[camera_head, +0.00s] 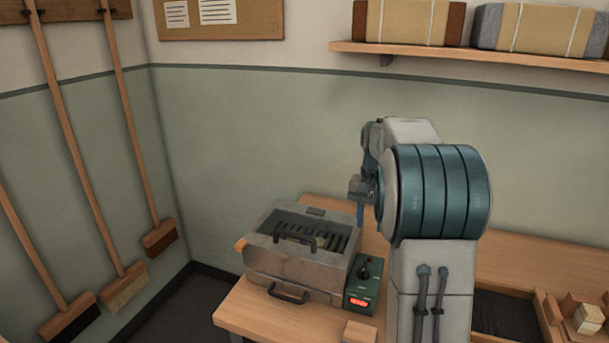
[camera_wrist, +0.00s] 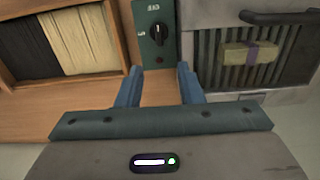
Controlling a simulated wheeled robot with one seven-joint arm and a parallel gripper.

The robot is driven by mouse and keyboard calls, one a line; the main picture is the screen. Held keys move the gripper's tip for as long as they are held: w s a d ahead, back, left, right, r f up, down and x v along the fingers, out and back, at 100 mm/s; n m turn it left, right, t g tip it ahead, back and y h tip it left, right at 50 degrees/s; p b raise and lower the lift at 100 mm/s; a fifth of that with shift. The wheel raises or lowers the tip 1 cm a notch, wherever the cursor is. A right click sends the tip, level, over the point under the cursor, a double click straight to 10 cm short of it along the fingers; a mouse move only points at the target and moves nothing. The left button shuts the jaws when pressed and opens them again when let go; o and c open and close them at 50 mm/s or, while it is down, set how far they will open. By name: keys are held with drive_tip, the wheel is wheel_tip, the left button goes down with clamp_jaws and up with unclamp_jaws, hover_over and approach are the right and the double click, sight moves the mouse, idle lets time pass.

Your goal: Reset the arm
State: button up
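My gripper (camera_head: 360,213) hangs above the bench near the right back of the metal machine (camera_head: 290,268); my arm covers part of the head view. In the wrist view its two blue fingers (camera_wrist: 159,70) are apart with nothing between them. Bare bench and the lower edge of a green control box (camera_wrist: 155,20) lie beyond them. The control box has a black knob and, in the head view (camera_head: 352,287), a lit red display. A pale block with a purple band (camera_wrist: 248,52) lies on the machine's dark slats.
A wooden tray (camera_wrist: 118,30) holds black and cream bristles. Small wooden blocks (camera_head: 587,312) sit at the bench's right end, another (camera_head: 359,332) at the front. A shelf (camera_head: 480,57) with wrapped bundles runs above the bench.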

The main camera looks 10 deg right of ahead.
drive_tip(key=s+a+r+n+t, duration=0.1)
drive_tip(key=s+a+r+n, duration=0.15)
drive_tip(key=s+a, duration=0.75)
drive_tip(key=s+a+f+n+t, duration=0.1)
drive_tip(key=s+a+f+n, duration=0.1)
drive_tip(key=s, duration=0.6)
drive_tip(key=s+a+f+n, duration=0.2)
drive_tip(key=s+a+f, duration=0.1)
drive_tip(key=s, duration=0.4)
drive_tip(key=shift+s+a+t, duration=0.35)
drive_tip(key=shift+a+t, duration=0.05)
